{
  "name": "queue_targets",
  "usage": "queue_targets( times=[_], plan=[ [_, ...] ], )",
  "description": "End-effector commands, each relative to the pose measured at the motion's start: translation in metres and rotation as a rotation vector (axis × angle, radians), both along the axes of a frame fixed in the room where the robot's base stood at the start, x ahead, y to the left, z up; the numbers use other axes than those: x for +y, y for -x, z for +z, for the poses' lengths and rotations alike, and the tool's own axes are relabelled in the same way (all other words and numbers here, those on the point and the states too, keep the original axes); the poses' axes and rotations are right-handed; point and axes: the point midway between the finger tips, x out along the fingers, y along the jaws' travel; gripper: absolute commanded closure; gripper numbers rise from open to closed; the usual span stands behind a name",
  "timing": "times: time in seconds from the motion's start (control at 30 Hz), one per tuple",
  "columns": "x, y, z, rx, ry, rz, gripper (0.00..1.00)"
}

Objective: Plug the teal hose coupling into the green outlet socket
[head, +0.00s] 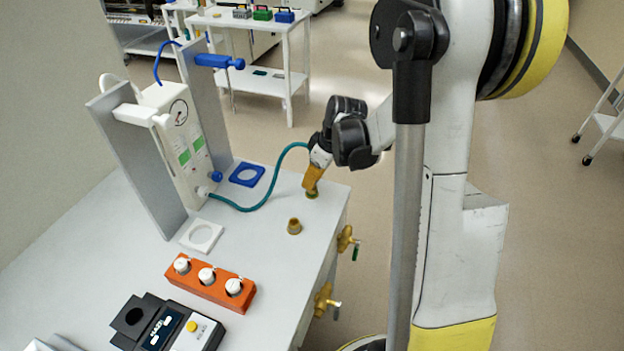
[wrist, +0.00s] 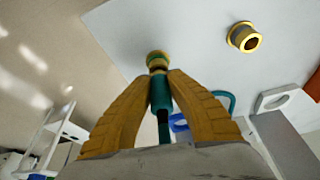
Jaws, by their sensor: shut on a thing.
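My gripper (head: 312,178) is shut on the teal hose coupling (wrist: 161,93), which sits between its yellow fingers (wrist: 160,78). In the head view the fingers hide most of the coupling. The green outlet socket (head: 312,195) is at the table's right edge, directly below the fingertips. In the wrist view the socket (wrist: 158,55) shows a green and brass ring right at the coupling's front end. The two look lined up and very close or touching; I cannot tell whether the coupling is inside. The teal hose (head: 270,190) curves from the white pump unit to my gripper.
A second brass socket (head: 294,227) stands nearer the front. Brass valves (head: 346,239) stick out from the table's right side. A blue square ring (head: 247,174), a white ring plate (head: 202,236) and an orange block with white knobs (head: 211,279) lie on the table (head: 255,240).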

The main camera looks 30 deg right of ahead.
Motion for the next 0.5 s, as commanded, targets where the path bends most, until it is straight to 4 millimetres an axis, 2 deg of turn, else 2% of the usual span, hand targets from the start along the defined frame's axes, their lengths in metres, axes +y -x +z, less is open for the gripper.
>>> queue_targets(
  times=[0.4, 0.43, 0.5],
  plan=[
    [0.0000, 0.0000, -0.0112, 0.000, 0.000, 0.000, 1.00],
    [0.0000, 0.0000, -0.0111, 0.000, 0.000, 0.000, 0.78],
    [0.0000, 0.0000, -0.0104, 0.000, 0.000, 0.000, 0.60]
  ],
)
